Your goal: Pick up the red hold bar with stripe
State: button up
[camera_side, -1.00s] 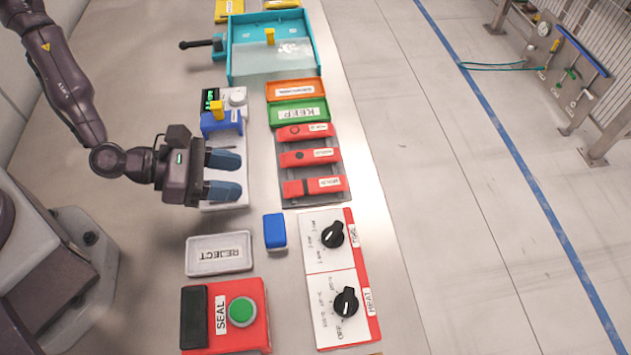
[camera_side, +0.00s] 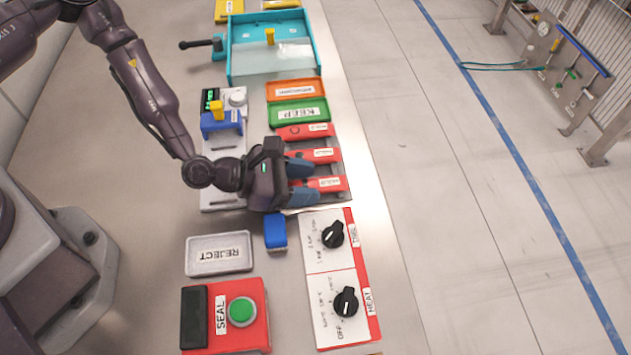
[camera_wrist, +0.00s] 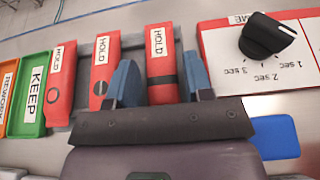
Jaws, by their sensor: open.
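The red hold bar with stripe (camera_wrist: 162,92) lies in a dark tray, the rightmost of three bars in the wrist view. A black stripe crosses it near its near end, with a white HOLD label beyond. In the side view it is the lowest bar (camera_side: 328,184), its left part hidden by my gripper. My gripper (camera_wrist: 159,62) is open, its blue fingers on either side of the striped bar in the wrist view. In the side view my gripper (camera_side: 311,180) reaches over the tray from the left. Whether the fingers touch the bar I cannot tell.
Two other red bars, one with a dot (camera_wrist: 106,72) and one with a ring (camera_wrist: 61,85), lie beside it. A dial panel (camera_side: 328,240) and a blue block (camera_side: 275,232) are close by. The green KEEP tray (camera_side: 300,112) is beyond the bars.

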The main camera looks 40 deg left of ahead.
jog(key=shift+w+d+f, duration=0.1)
jog(key=shift+w+d, duration=0.05)
jog(key=c, duration=0.7)
